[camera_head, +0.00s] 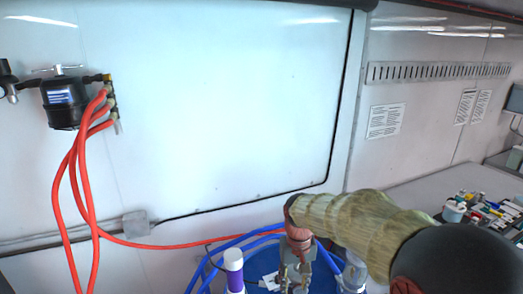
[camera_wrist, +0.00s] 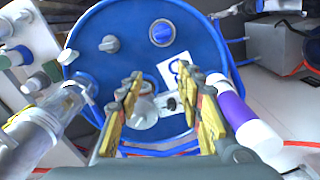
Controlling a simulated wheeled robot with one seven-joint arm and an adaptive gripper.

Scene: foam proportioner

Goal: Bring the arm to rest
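My arm reaches in from the lower right of the head view, with a yellow-brown patterned sleeve. My gripper (camera_head: 294,280) is at the bottom centre of that view and points down. In the wrist view my gripper (camera_wrist: 158,97) shows two yellow fingers held apart, with nothing clasped between them. Beneath them is a round blue lid (camera_wrist: 122,22), with a grey knob (camera_wrist: 109,44), a blue-topped knob (camera_wrist: 162,33) and a white fitting. A white cylinder with a purple band (camera_wrist: 235,108) stands close to the right finger; it also shows in the head view (camera_head: 233,272).
A black canister (camera_head: 62,103) with red hoses (camera_head: 72,190) is on the white wall at left. Blue hoses (camera_head: 232,243) curve around the blue drum. A bench (camera_head: 425,190) with small parts is at right. Clear pipework (camera_wrist: 50,120) lies left of my gripper.

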